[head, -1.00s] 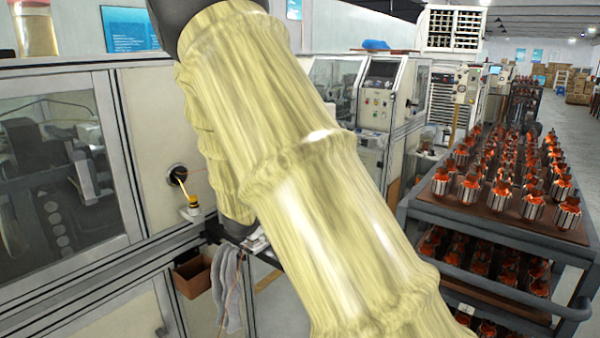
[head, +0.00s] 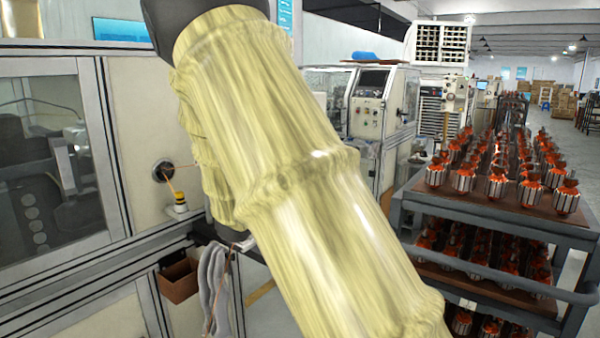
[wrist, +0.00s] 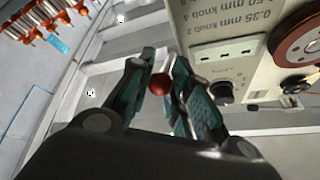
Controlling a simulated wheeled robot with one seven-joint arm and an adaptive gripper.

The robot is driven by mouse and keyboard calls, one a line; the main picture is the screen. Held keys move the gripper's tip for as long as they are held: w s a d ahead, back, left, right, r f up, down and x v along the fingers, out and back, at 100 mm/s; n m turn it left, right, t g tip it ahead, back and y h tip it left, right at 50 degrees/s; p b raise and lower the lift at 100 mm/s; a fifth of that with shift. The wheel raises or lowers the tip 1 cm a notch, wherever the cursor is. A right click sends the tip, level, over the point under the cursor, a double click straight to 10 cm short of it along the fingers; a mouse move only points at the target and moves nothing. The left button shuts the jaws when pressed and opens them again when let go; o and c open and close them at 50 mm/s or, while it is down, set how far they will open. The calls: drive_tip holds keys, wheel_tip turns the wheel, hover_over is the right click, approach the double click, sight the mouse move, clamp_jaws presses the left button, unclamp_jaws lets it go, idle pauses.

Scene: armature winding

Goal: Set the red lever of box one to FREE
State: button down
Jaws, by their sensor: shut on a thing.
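In the wrist view my gripper (wrist: 164,66) is shut on the red ball knob of the red lever (wrist: 160,84), which shows between the two fingers. The lever's shaft and the position it points to cannot be made out. The box (wrist: 245,75) is a pale panel at the upper right, beside the fingers; it has a black knob (wrist: 222,92) and labels for 0.50 mm and 0.35 mm knobs. Which box number it is cannot be read. In the head view my sleeved arm hides my gripper and the lever.
A reddish-brown disc (wrist: 300,42) is mounted on the box. In the head view a cart (head: 500,215) with many red-orange armatures stands at the right. A machine with a glass door (head: 50,160) is at the left, with a brown bin (head: 179,280) below it. Floor at the far right is clear.

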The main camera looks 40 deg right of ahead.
drive_tip(key=shift+d+f, duration=0.1)
drive_tip(key=shift+f, duration=0.2)
drive_tip(key=c, duration=1.3)
unclamp_jaws()
drive_tip(key=shift+d, duration=0.15)
drive_tip(key=v, duration=1.2)
